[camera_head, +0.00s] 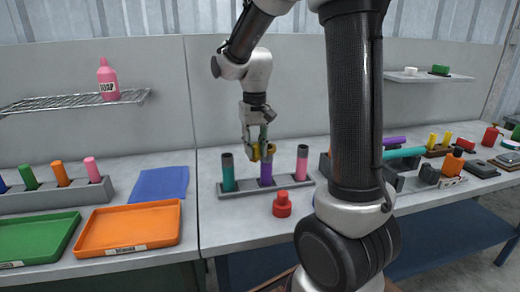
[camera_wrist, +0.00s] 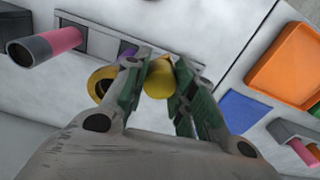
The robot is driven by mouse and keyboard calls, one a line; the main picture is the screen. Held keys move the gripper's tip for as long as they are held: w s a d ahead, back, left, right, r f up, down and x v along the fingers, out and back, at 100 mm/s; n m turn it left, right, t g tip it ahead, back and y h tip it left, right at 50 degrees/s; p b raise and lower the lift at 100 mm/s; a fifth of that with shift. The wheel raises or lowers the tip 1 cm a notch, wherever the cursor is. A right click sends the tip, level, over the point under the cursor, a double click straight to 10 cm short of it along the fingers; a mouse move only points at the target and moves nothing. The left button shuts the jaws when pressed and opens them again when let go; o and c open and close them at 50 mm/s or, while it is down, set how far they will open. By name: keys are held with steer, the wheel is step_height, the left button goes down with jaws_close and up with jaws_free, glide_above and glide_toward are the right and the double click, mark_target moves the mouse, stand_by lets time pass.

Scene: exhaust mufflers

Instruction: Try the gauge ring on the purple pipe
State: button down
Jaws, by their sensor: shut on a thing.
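A rack (camera_head: 245,191) on the table holds three upright pipes with dark upper ends: teal (camera_head: 228,178), purple (camera_head: 266,172) and pink (camera_head: 302,163). The purple pipe stands in the middle; a bit of it shows behind a finger in the wrist view (camera_wrist: 127,49). My gripper (camera_head: 263,145) is above the purple pipe, shut on a yellow piece of the gauge ring (camera_wrist: 159,79). The ring's round part (camera_wrist: 97,83) shows left of the left finger, with a dark middle. It is at the purple pipe's top; I cannot tell whether it is around it or just above.
A red bottle-like piece (camera_head: 282,205) stands in front of the rack. A blue mat (camera_head: 160,184), an orange tray (camera_head: 128,228) and a green tray (camera_head: 38,238) lie at left. A rack of coloured pegs (camera_head: 50,197) stands behind the trays. Tools and parts crowd the right table.

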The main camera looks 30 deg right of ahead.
steer(key=shift+r, duration=3.5)
